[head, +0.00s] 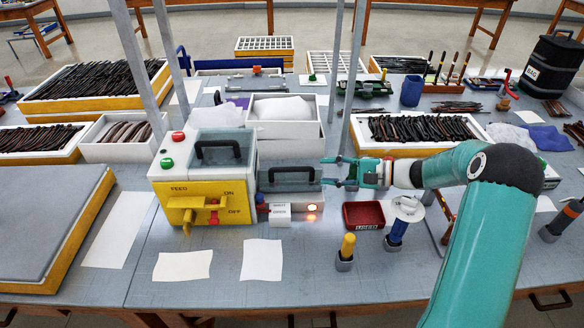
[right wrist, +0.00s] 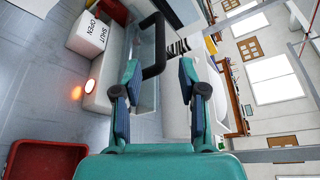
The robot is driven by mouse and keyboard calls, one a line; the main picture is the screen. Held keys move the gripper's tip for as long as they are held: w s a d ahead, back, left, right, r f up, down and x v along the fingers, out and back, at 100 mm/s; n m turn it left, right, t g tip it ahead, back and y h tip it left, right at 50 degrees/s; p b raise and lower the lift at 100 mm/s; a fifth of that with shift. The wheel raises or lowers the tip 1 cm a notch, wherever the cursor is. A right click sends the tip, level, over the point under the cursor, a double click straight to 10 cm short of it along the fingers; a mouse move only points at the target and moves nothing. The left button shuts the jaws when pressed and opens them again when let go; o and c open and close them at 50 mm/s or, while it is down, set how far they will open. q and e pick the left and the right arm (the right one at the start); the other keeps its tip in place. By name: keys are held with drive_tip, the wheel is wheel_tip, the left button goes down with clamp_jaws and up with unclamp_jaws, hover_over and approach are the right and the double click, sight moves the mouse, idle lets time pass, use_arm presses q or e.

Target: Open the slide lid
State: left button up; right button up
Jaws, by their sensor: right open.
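A low grey box with a clear slide lid (head: 291,185) and a black bar handle (head: 291,169) stands right of the yellow machine. A white block marked SHUT and OPEN (head: 280,213) sits at its front, beside a glowing orange lamp (head: 312,207). My right gripper (head: 328,171) is open and empty at the box's right end, fingers pointing left toward the handle. In the right wrist view the black handle (right wrist: 155,45) lies ahead of my open fingertips (right wrist: 158,72); I cannot tell whether they touch it. My left gripper is not in view.
The yellow machine (head: 205,200) with a second black-handled lid (head: 218,150) stands close at left. A red tray (head: 364,215), a yellow-handled tool (head: 346,248) and a white-topped blue tool (head: 402,218) stand at front right. A white bin (head: 284,128) is behind.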

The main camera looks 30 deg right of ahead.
sight(299, 170)
drive_tip(key=p+x, duration=0.1)
drive_tip(key=x, duration=0.9)
drive_tip(key=shift+w+a+f+p, duration=0.1)
drive_tip(key=shift+a+f+p, duration=0.05)
drive_tip(key=shift+p, duration=0.2)
clamp_jaws()
